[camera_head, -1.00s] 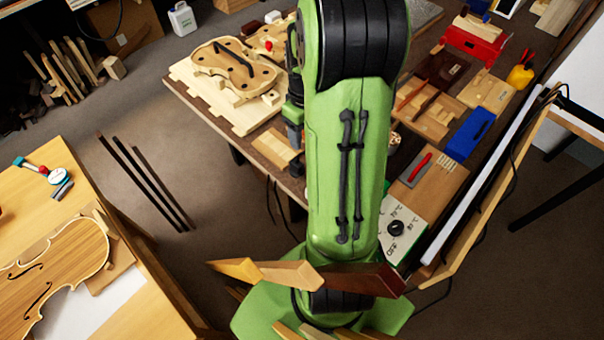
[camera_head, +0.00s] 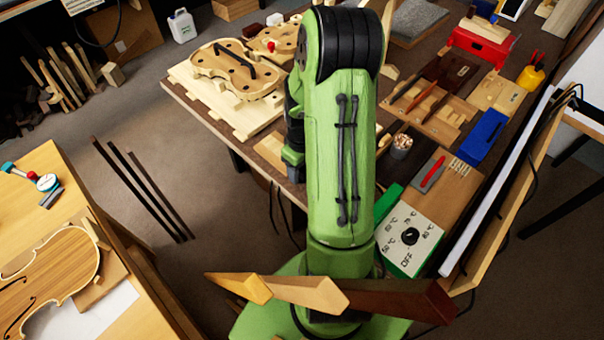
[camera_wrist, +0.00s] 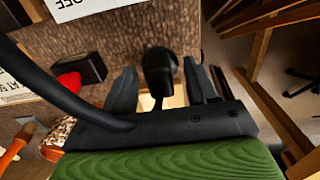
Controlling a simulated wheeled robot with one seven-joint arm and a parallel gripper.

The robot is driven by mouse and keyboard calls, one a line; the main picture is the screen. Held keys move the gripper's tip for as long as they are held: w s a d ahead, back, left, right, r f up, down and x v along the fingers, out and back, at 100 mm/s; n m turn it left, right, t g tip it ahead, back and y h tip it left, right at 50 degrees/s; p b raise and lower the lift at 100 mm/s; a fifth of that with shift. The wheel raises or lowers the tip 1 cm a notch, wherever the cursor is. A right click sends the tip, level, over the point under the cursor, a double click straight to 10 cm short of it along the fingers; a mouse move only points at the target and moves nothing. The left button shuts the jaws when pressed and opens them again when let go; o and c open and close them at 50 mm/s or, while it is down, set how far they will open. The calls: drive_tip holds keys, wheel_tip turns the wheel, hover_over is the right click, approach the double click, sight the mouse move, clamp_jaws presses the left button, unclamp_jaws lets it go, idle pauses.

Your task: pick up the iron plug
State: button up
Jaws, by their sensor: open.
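The iron plug, a small black piece (camera_wrist: 160,68), shows in the wrist view between the two dark fingers of my gripper (camera_wrist: 158,82). The fingers are apart, one on each side of it, with visible gaps. A thin dark cord seems to run down from the plug, and its lower end is hidden by the gripper body. I cannot tell how deep between the fingers the plug lies. In the head view my arm hides the plug and most of my gripper.
In the wrist view a thick black cable (camera_wrist: 55,88) crosses the left side, near a black box (camera_wrist: 86,69) with a red part. In the head view the dial box (camera_head: 411,236) stands at the bench's near right, by a red-handled tool (camera_head: 432,174). The bench is crowded.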

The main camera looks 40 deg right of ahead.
drive_tip(key=shift+r, duration=0.1)
drive_tip(key=c, duration=1)
